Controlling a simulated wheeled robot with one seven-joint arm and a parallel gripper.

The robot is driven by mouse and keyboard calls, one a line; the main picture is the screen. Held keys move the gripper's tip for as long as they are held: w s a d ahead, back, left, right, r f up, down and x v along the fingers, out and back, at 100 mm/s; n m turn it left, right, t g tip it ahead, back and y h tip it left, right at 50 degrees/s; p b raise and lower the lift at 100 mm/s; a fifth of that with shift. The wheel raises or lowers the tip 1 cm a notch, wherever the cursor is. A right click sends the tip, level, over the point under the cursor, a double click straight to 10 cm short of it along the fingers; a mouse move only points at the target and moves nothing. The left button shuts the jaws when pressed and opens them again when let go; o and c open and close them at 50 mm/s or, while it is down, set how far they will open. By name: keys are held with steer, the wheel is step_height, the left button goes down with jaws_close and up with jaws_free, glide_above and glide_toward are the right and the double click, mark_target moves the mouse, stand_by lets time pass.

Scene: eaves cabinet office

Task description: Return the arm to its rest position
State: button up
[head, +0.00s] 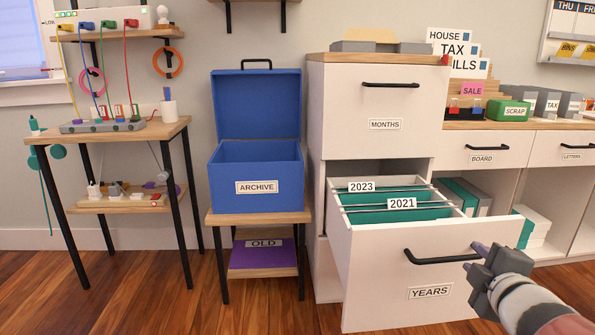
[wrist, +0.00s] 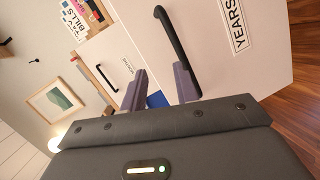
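My gripper (head: 485,254) is in front of the right part of the open YEARS drawer (head: 380,284), near the right end of its black handle (head: 443,259). In the wrist view my gripper (wrist: 160,92) has its two purple-grey fingers apart with nothing between them. The drawer handle (wrist: 175,36) shows there just beyond the fingers, and I cannot tell whether a finger touches it. The drawer is pulled out and holds green hanging folders with tabs 2023 and 2021.
The MONTHS drawer (head: 372,118) above is shut. A blue ARCHIVE box (head: 256,188) with its lid up stands on a small table left of the cabinet. A cable bench (head: 108,136) is at the far left. The wooden floor (head: 165,312) in front is clear.

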steer(key=s+a+m+g+y+p, duration=0.1)
steer(key=s+a+m+g+p, duration=0.2)
steer(key=s+a+m, duration=0.3)
steer(key=s+a+m+g+y+p, duration=0.2)
steer(key=s+a+m+g, duration=0.4)
steer(key=a, duration=0.7)
steer(key=s+m+p, duration=0.1)
steer(key=s, duration=0.1)
steer(key=shift+s+a+f+g, duration=0.2)
steer(key=shift+s+f+g, duration=0.1)
steer(key=shift+s, duration=0.1)
